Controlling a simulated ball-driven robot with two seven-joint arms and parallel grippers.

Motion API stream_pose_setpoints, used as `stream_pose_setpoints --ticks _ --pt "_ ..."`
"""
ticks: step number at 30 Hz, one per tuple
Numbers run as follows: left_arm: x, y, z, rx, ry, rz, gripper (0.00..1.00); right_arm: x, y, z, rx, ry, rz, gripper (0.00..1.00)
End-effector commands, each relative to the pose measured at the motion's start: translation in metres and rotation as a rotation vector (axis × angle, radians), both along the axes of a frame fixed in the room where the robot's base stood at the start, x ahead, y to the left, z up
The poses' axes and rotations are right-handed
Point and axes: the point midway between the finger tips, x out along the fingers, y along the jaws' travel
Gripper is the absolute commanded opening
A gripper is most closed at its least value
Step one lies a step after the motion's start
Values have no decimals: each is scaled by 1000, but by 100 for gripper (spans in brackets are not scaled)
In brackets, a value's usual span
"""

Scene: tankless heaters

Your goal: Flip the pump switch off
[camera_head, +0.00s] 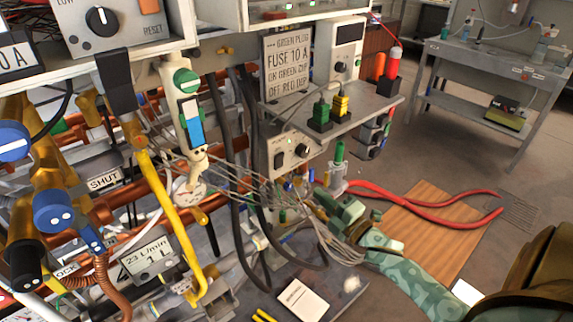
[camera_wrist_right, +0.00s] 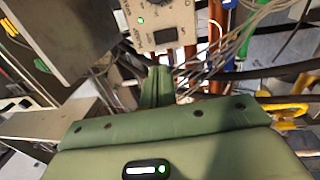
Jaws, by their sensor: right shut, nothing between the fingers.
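The pump switch looks to be the black rocker (camera_head: 279,160) on a grey control box (camera_head: 292,143) under the shelf, beside a round black knob. My right gripper (camera_head: 322,194) is below and right of the box in the head view, among loose wires. In the wrist view its green fingers (camera_wrist_right: 158,84) are together and empty, just below the rocker; whether they touch it is unclear. My left gripper is not seen.
Thin wires (camera_head: 250,190) and black hoses (camera_head: 240,215) hang around the box. A shelf (camera_head: 365,108) with green and yellow plugs overhangs it. Yellow and copper pipes crowd the left.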

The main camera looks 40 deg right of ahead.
Motion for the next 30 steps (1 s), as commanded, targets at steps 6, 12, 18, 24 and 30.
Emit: stream_pose_setpoints --ticks 6,12,18,24,30 --pt "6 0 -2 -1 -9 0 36 3 0 0 2 1 -1 0" --pt "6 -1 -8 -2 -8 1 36 30 2 2 0 -1 0 0" --pt "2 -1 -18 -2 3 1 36 73 5 6 1 0 0 0" --pt "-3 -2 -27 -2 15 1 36 112 8 10 1 1 -1 0" --pt "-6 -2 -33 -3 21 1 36 133 10 14 3 2 0 0"
